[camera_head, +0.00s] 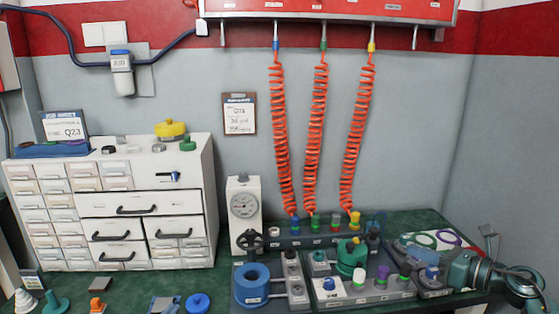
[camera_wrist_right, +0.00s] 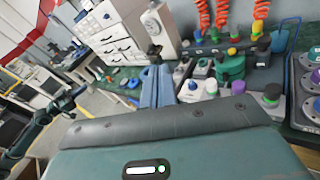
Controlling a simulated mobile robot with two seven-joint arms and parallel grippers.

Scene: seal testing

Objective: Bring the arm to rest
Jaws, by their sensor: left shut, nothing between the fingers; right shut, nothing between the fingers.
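My right arm (camera_head: 490,275), dark teal, is bent at the right end of the bench in the head view; I cannot clearly make out its fingertips there. In the right wrist view my right gripper (camera_wrist_right: 155,72) shows two blue-grey fingers side by side, shut and empty, with the bench behind them. My left arm (camera_wrist_right: 40,125) appears at the left of the right wrist view.
The green bench carries a gauge stand (camera_head: 244,208), a blue ring (camera_head: 252,285), a green-knobbed fitting (camera_head: 351,258) and a ring tray (camera_head: 437,241). A white drawer cabinet (camera_head: 145,204) stands at the left. Orange coiled hoses (camera_head: 317,135) hang behind. Small seals lie along the front left.

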